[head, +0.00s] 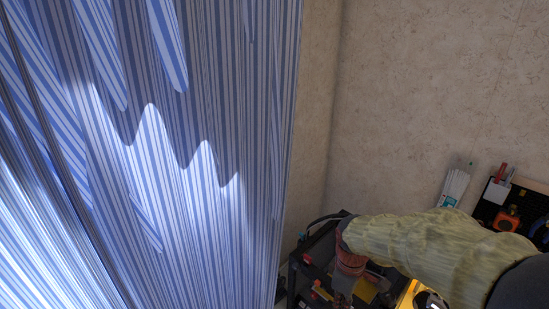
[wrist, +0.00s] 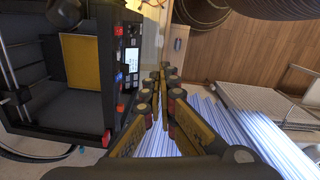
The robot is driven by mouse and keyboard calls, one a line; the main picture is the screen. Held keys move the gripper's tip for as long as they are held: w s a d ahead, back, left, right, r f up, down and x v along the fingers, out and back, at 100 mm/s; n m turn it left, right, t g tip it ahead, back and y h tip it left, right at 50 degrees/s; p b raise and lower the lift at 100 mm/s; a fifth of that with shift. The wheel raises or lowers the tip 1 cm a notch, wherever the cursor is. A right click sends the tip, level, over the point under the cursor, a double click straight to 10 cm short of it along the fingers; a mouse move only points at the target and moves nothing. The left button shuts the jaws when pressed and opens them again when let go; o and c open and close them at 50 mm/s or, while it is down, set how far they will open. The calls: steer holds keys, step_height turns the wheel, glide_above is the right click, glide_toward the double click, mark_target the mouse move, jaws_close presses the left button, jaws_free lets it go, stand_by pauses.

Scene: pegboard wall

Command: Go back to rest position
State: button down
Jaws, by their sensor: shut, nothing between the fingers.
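My gripper (wrist: 163,85) shows in the wrist view. Its two dark and yellow fingers come together at the tips, with nothing held between them. In the head view my arm, in a yellowish sleeve, reaches from the lower right edge toward the lower middle. Its wrist end hangs in front of a dark machine (head: 302,272), and the fingers cannot be made out there. In the wrist view the dark machine (wrist: 62,118) with a yellow panel lies just left of the fingers. I cannot tell the exact gap between them.
A blue-and-white striped curtain (head: 200,120) fills the left of the head view and shows below the fingers in the wrist view (wrist: 220,125). A black pegboard (head: 484,214) with tools hangs on the beige wall (head: 430,90). Wooden floor (wrist: 225,55) shows right of the fingers.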

steer(key=s+f+m+t+b, duration=0.2)
steer(key=s+f+m+b, duration=0.2)
steer(key=s+b, duration=0.3)
steer(key=s+f+m+t+b, duration=0.3)
steer(key=s+m+b, duration=0.3)
steer(key=b, duration=1.1)
steer(key=shift+s+d+f+m+t+y, duration=0.35)
steer(key=shift+s+f, duration=0.4)
steer(key=shift+s, duration=0.3)
